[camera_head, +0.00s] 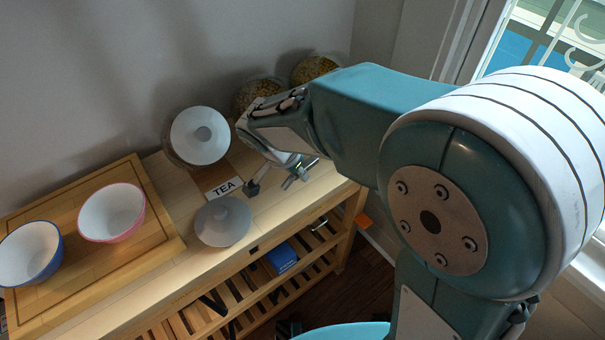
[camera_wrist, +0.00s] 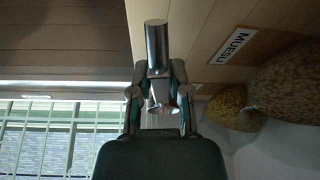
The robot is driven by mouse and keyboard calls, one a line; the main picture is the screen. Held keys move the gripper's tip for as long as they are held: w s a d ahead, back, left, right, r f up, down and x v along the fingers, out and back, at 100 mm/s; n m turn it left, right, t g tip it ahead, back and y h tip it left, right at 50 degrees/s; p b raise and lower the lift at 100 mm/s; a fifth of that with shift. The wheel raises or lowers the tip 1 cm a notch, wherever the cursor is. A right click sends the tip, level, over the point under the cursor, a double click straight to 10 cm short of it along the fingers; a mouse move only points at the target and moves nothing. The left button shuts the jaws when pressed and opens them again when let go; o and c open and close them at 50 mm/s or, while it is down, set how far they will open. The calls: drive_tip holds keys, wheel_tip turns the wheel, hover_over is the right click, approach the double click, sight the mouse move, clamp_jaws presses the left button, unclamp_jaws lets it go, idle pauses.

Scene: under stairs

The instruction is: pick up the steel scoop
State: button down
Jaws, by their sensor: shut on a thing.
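The steel scoop shows in the wrist view as a shiny metal cylinder (camera_wrist: 157,45) with a narrower metal part below it, between the fingers. My gripper (camera_wrist: 159,82) is shut on the scoop, with one finger on each side of it. In the head view my gripper (camera_head: 275,182) points down over the right part of the wooden counter, to the right of the TEA label. My arm and gripper hide most of the scoop there. I cannot tell whether the scoop touches the counter.
A white-lidded jar (camera_head: 199,136) stands behind the TEA label (camera_head: 223,188), with a loose grey lid (camera_head: 222,221) in front. Jars of dry food (camera_head: 314,69) stand by the wall. A pink bowl (camera_head: 111,212) and a blue bowl (camera_head: 31,253) sit on a board (camera_head: 158,213).

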drive_tip(key=s+a+r, duration=0.4)
drive_tip(key=s+r, duration=0.2)
drive_tip(key=s, duration=0.4)
drive_tip(key=shift+s+a+r, duration=0.15)
drive_tip(key=shift+a+r, duration=0.2)
idle(0.3)
